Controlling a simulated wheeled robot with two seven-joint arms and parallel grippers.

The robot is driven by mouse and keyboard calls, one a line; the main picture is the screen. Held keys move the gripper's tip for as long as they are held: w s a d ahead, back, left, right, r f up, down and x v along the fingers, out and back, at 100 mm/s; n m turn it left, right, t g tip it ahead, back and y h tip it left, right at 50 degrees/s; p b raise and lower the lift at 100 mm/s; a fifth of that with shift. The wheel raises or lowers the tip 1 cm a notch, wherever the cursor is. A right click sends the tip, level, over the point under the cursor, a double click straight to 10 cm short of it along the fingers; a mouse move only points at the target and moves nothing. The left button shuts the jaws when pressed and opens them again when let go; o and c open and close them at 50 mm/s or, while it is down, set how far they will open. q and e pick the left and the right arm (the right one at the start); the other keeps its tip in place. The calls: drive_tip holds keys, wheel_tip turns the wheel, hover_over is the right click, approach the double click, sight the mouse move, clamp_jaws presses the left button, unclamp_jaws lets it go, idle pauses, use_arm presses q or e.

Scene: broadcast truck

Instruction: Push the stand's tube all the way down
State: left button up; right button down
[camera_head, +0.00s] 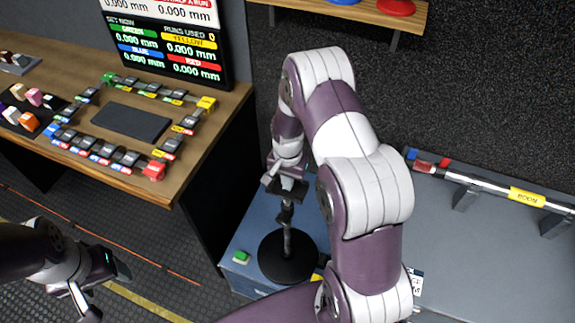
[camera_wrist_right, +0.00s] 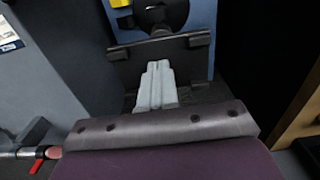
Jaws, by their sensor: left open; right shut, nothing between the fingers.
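The stand has a round black base (camera_head: 287,262) on the blue-grey top of a low cabinet, with a thin dark upright tube (camera_head: 287,238) rising from its middle. My right gripper (camera_head: 287,190) is shut and empty, pointing down directly above the tube. I cannot tell whether it touches the tube's top, as the gripper covers it. In the right wrist view, part of the dark stand (camera_wrist_right: 158,17) shows at the top, beyond the gripper. My left gripper (camera_head: 88,300) is open, low at the left edge, far from the stand.
A small green block (camera_head: 240,257) lies left of the base. A boom pole (camera_head: 480,183) rests on supports at the right. A wooden desk (camera_head: 215,118) with a ring of coloured blocks and a screen (camera_head: 170,45) stands at the left.

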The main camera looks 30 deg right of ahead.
drive_tip(key=r+p, duration=0.2)
drive_tip(key=r, duration=0.1)
drive_tip(key=r+p, duration=0.1)
drive_tip(key=shift+w+d+r, duration=0.1)
drive_tip(key=shift+w+r, duration=0.2)
drive_tip(key=shift+r, duration=0.1)
drive_tip(key=shift+s+r+b, duration=0.1)
drive_tip(key=shift+r+b, duration=0.7)
drive_tip(key=shift+b, duration=0.4)
use_arm(q)
drive_tip(key=shift+s+a+r+b, duration=0.15)
drive_tip(key=shift+a+b, duration=0.15)
drive_tip(key=shift+b, duration=0.25)
use_arm(e)
wheel_tip(320, 180, up, 8)
drive_tip(key=shift+f, duration=0.2)
